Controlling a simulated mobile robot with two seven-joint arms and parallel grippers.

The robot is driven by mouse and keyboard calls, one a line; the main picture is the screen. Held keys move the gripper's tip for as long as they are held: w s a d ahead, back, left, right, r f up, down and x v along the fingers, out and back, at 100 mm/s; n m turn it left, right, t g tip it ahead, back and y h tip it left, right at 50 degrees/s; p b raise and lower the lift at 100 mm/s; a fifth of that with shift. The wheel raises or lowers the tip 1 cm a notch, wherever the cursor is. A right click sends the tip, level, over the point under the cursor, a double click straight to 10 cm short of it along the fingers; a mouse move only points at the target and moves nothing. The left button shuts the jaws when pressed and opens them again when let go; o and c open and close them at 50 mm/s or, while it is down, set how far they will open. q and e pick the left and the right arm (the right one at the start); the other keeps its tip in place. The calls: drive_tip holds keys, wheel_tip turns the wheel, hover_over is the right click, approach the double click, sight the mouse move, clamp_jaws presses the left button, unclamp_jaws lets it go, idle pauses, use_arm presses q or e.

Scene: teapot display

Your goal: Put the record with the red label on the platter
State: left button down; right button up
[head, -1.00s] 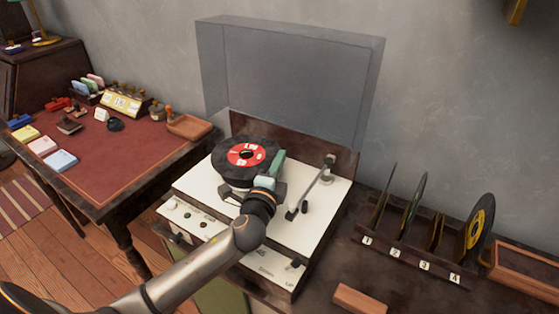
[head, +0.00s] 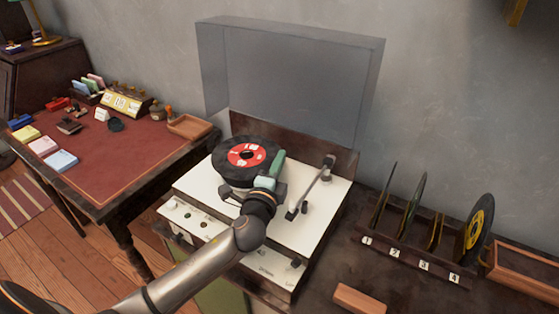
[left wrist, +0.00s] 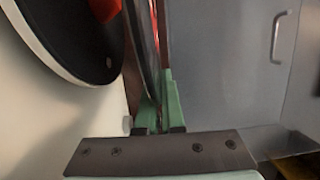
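The black record with the red label (head: 247,154) is over the left part of the cream record player (head: 300,225). My left gripper (head: 275,170) is at its right front edge with green fingers. In the left wrist view the fingers (left wrist: 158,112) are closed on the record's rim, and the record (left wrist: 146,50) shows nearly edge-on. The platter (left wrist: 65,35), a dark disc with a pale rim, lies beside it there with a gap between them. In the head view the record hides most of the platter. My right gripper is in neither view.
The tonearm (head: 317,187) is right of the record. The grey lid (head: 290,80) stands open behind. A numbered rack (head: 412,250) with several records stands right, beside a wooden tray (head: 525,272). A wooden block (head: 360,299) lies in front.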

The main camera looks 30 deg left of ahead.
use_arm(q)
drive_tip(key=c, duration=1)
unclamp_jaws()
drive_tip(key=shift+o, duration=0.2)
drive_tip(key=s, duration=0.3)
drive_tip(key=s+d, duration=0.1)
drive_tip(key=s, duration=0.3)
drive_tip(key=s+d, duration=0.1)
drive_tip(key=s, duration=0.3)
drive_tip(key=shift+b, duration=0.35)
drive_tip(key=shift+s+d, duration=0.1)
drive_tip(key=shift+s, duration=0.55)
